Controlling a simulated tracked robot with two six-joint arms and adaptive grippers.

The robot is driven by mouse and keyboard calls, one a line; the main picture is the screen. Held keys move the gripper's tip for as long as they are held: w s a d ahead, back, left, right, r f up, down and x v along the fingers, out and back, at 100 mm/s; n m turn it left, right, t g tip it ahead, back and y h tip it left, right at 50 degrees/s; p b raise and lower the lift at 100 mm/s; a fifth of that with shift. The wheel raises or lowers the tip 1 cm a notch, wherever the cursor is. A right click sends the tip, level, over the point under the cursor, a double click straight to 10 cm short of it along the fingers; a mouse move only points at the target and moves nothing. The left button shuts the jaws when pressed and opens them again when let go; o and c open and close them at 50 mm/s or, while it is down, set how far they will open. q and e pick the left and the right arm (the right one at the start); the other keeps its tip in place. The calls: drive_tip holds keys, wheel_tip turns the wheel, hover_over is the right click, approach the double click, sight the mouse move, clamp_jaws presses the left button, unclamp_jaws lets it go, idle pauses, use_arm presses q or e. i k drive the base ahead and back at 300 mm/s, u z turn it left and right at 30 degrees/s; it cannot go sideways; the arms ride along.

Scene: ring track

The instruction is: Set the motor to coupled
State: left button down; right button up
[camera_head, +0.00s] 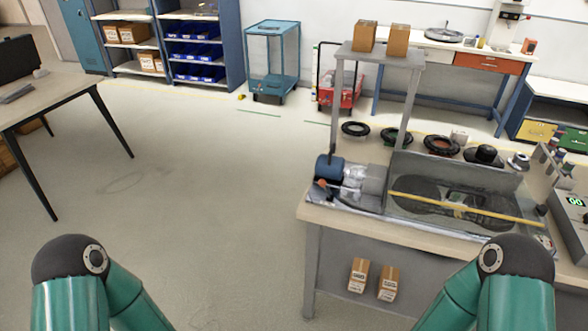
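A motor (329,167) with a blue housing sits at the left end of the bench, next to a clear and silver unit. A lever with an orange-red knob (321,183) is in front of the motor; its setting is too small to tell. A grey track tray (400,224) with dark oval parts and a yellow bar (420,200) across it stands to the right of the motor. Only my green upper arms with dark joints show at the bottom edge. Both of my grippers are out of view.
The workbench (310,214) fills the right side, with several dark rings behind the tray, such as one (356,129). A control box (574,215) stands at far right. A table (60,95) is at left. The floor (200,190) between is clear.

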sight(329, 167)
drive_tip(key=z, duration=0.1)
drive_tip(key=i, duration=0.95)
drive_tip(key=u, duration=0.05)
